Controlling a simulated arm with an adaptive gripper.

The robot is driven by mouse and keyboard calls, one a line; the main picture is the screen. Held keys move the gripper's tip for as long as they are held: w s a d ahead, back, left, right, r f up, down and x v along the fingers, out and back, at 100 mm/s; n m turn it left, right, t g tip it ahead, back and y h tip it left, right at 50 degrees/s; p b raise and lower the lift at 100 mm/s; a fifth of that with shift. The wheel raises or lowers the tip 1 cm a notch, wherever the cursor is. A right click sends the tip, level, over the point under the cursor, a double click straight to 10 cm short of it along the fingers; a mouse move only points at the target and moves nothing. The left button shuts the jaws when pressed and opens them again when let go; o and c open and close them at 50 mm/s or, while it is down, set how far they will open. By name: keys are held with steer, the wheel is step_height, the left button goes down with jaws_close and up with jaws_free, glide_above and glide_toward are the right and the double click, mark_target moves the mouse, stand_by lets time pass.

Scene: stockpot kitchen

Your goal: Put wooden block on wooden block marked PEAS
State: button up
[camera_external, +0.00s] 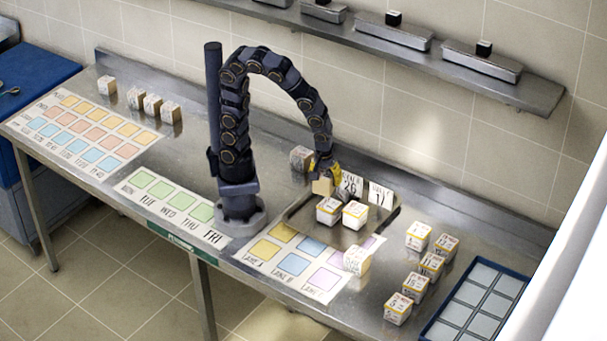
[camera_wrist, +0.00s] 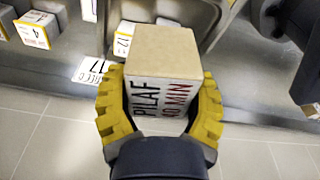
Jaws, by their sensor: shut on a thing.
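Two white-sided blocks, a left one (camera_external: 328,211) and a right one (camera_external: 355,215), stand in the tray below. I cannot read PEAS on any block. Another block (camera_external: 301,158) stands behind my gripper, and one (camera_external: 357,260) stands at the right edge of a coloured chart.
The metal tray (camera_external: 292,216) has upright cards marked 26 (camera_external: 352,185) and 17 (camera_external: 380,195) at its back. Several blocks (camera_external: 431,265) stand to the right, beside a blue divided tray (camera_external: 478,300). A wall shelf (camera_external: 380,45) holds metal containers. Printed charts (camera_external: 290,262) cover the front counter.

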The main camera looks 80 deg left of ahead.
steer(key=s+d+m, duration=0.2)
steer(key=s+d, duration=0.2)
steer(key=d, duration=0.1)
glide_above(360, 252)
steer(key=f, duration=0.9)
steer(key=shift+s+d+f, duration=0.15)
steer(key=shift+s+d, duration=0.05)
steer(key=shift+s, duration=0.05)
steer(key=shift+f, duration=1.45)
steer(key=o, duration=1.2)
steer(key=shift+f, duration=0.15)
steer(key=shift+c, duration=0.2)
